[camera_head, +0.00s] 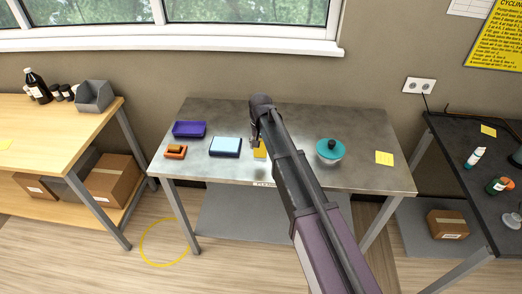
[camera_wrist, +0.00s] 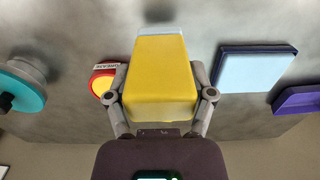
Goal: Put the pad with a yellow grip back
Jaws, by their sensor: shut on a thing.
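The pad with a yellow grip (camera_wrist: 162,80) is between the fingers of my gripper (camera_wrist: 160,97) in the wrist view. My gripper is shut on the yellow block, and a thin pale edge shows past its far end. In the head view, the yellow grip (camera_head: 260,153) shows just under my gripper (camera_head: 257,141), over the metal table (camera_head: 290,177). I cannot tell whether the pad touches the table. A light-blue pad or box with a dark blue rim (camera_head: 225,147) lies to its left; it also shows in the wrist view (camera_wrist: 257,69).
A purple tray (camera_head: 189,129) and an orange-brown item (camera_head: 175,152) are at the table's left. A teal-lidded jar (camera_head: 330,150) and a yellow note (camera_head: 384,158) are to the right. A labelled red-and-yellow item (camera_wrist: 103,80) is beside my gripper. My arm hides part of the table.

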